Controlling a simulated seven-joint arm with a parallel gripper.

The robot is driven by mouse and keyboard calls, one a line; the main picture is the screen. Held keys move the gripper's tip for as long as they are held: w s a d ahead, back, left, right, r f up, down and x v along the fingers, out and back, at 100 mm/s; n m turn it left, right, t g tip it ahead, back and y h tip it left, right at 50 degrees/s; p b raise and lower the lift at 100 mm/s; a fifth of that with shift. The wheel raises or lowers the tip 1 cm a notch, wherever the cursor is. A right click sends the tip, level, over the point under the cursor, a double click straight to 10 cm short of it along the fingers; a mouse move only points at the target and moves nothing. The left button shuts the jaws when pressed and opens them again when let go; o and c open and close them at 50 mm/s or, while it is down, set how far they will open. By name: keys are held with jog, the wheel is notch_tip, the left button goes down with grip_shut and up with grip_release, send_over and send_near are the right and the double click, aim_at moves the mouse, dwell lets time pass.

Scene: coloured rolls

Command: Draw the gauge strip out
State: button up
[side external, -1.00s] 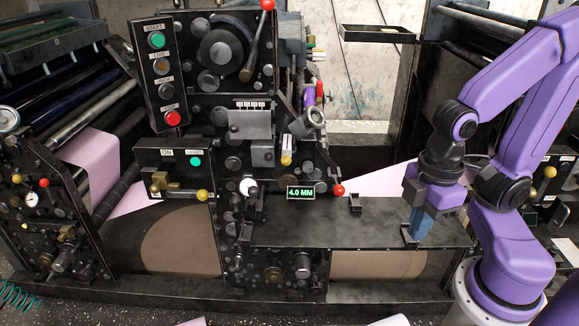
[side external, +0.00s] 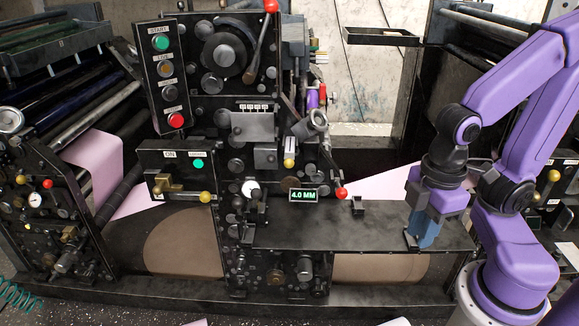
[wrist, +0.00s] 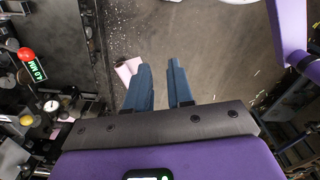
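My gripper (side external: 425,236) is at the right end of the dark shelf (side external: 350,236), its blue fingers pointing down, close to a small bracket (side external: 411,241). In the wrist view my gripper (wrist: 160,66) has its two blue fingers apart, with a gap and nothing visible between them. I cannot pick out the gauge strip for certain. A pale upright strip (side external: 290,147) with a yellow end sits on the machine front, well left of my gripper. A small display (side external: 303,195) reads 4.0 MM; it also shows in the wrist view (wrist: 37,70).
A red ball knob (side external: 341,194) and a small dark block (side external: 358,206) are at the shelf's back edge. The middle of the shelf is bare. A button panel (side external: 167,80) and a long lever (side external: 262,45) stand at upper left. Pink web (side external: 385,185) runs behind the shelf.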

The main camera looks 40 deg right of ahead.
jog(key=o, duration=0.5)
jog(key=shift+w+d+f+h, duration=0.15)
jog(key=shift+w+f+h, duration=0.05)
jog(key=shift+w+h, duration=0.1)
jog(key=n+t+h, duration=1)
jog(key=n+t, duration=0.5)
jog(key=n, duration=0.4)
send_near(290, 165)
jog(key=x, duration=1.1)
jog(key=shift+w, duration=0.25)
